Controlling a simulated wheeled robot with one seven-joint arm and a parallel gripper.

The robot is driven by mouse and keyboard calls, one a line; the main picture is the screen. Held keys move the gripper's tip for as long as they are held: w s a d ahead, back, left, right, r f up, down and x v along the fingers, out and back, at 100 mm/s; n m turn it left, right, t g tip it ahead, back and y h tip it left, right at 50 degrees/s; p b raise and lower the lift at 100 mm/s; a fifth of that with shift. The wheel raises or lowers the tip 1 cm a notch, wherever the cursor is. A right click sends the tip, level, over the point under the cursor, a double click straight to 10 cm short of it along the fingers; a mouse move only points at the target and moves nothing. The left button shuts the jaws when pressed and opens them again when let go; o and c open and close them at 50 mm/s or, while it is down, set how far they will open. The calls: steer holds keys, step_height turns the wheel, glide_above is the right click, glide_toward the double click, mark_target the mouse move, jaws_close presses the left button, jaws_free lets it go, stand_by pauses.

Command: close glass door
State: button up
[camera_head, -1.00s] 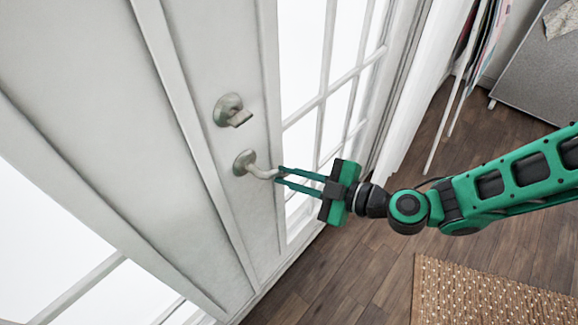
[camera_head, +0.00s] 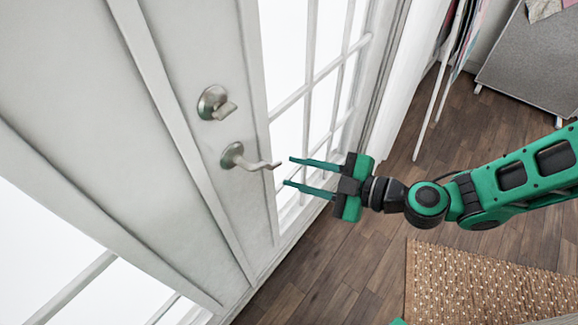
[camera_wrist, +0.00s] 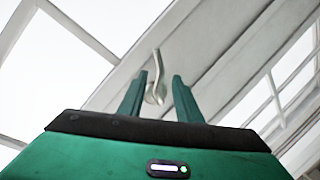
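The white glass-paned door (camera_head: 185,75) fills the left and middle of the head view. Its metal lever handle (camera_head: 250,163) points right, below a round lock with a thumb turn (camera_head: 216,103). My green gripper (camera_head: 290,171) is open, its two fingers pointing left toward the handle. In the head view the fingertips are just right of the lever's end, with a small gap. In the wrist view the handle (camera_wrist: 157,70) shows between and beyond the two open fingers (camera_wrist: 160,80). Nothing is held.
Dark wooden floor (camera_head: 320,270) lies right of the door. A tan patterned rug (camera_head: 480,290) is at the lower right. A grey panel-like piece of furniture (camera_head: 530,60) and hanging papers or cloths (camera_head: 470,35) are at the upper right.

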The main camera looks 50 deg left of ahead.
steer(key=v, duration=0.6)
steer(key=shift+w+d+f, duration=0.1)
steer(key=shift+w+d, duration=0.05)
stand_by(0.3)
